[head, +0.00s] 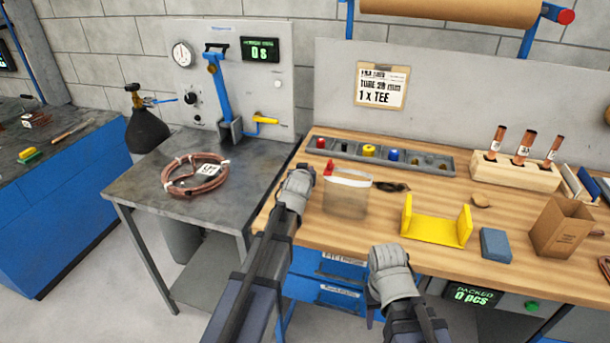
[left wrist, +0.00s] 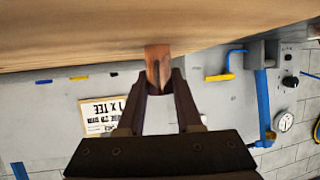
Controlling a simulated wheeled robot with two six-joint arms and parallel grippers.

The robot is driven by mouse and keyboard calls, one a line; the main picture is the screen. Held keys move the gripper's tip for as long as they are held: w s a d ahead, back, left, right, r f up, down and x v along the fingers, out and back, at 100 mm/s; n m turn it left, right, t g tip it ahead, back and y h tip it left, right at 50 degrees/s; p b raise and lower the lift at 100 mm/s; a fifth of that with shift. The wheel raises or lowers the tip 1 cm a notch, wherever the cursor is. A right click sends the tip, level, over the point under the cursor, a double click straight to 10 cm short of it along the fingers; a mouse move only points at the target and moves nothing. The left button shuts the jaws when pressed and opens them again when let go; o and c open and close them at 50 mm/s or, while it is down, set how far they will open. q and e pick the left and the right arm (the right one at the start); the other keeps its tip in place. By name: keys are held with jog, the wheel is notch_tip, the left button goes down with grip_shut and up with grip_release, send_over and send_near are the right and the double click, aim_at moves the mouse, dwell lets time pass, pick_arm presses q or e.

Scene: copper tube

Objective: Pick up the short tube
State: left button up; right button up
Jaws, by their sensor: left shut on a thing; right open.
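In the left wrist view my left gripper (left wrist: 160,85) is shut on a short copper-coloured tube (left wrist: 156,55). Only a small part of the tube shows between the fingertips, close to the wooden surface. In the head view my left gripper (head: 299,180) is over the left edge of the wooden bench, and the tube in it is hidden. Three copper tubes (head: 523,147) with white labels stand upright in a wooden block (head: 512,173) at the right back. My right gripper (head: 392,272) is in front of the bench edge, away from the tubes; its fingertips are hard to make out.
A clear bag (head: 346,195) stands just right of my left gripper. A yellow bracket (head: 436,230), a blue block (head: 495,244) and a cardboard box (head: 563,226) sit further right. A grey tray (head: 420,160) lies behind. A coil of tube (head: 194,175) rests on the left metal table (head: 150,210).

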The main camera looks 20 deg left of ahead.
pick_arm(q)
jog(key=shift+r, duration=0.1)
grip_shut()
notch_tip(320, 180, up, 10)
jog(key=p, duration=1)
